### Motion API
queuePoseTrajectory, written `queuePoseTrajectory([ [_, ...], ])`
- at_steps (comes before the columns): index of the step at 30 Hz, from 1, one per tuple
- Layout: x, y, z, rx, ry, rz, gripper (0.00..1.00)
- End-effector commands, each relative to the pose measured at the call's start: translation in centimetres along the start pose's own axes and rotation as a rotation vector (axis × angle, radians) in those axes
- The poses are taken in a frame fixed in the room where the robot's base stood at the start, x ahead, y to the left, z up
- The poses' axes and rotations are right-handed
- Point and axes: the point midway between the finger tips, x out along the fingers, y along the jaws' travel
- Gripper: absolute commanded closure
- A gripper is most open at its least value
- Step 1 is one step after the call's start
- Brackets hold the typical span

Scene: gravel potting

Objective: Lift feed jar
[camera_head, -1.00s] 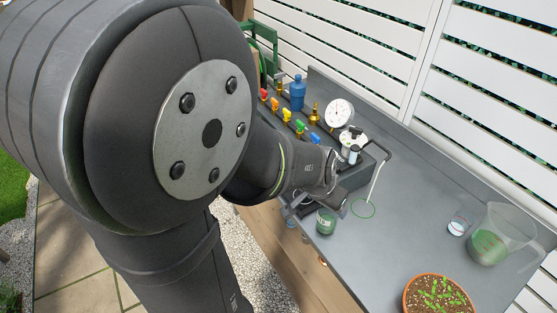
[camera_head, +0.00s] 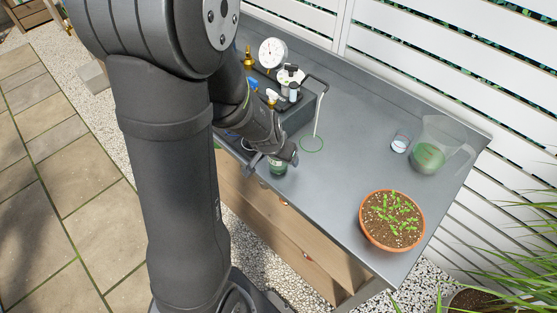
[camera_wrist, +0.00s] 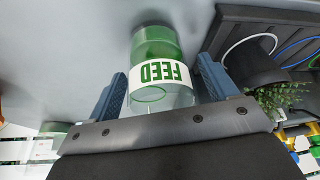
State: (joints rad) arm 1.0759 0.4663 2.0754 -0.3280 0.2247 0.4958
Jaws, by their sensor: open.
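The feed jar (camera_head: 278,168) is a small clear jar with green contents, on the grey bench near its front edge. In the wrist view the feed jar (camera_wrist: 158,45) shows a white label reading FEED, upside down in the picture. My gripper (camera_head: 274,160) is at the jar, with one finger on each side. In the wrist view my gripper (camera_wrist: 163,88) has its blue-grey fingers apart, flanking the near part of the jar. I cannot tell whether either finger touches it. The gripper hides part of the jar in the head view.
A small glass (camera_head: 400,141), a clear jug (camera_head: 437,145) and a potted seedling bowl (camera_head: 391,220) stand to the right. The middle bench is clear.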

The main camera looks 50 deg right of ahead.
Motion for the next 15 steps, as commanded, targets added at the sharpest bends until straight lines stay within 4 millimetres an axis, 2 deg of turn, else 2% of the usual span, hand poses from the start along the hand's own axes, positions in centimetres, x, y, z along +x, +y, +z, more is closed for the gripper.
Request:
queuePoseTrajectory([
  [3,0.65,-0.01,0.02,0.000,0.000,-0.001,0.22],
  [11,0.75,-0.02,0.01,0.000,0.000,-0.001,0.22],
  [15,0.74,-0.02,0.01,0.000,0.000,-0.001,0.49],
])
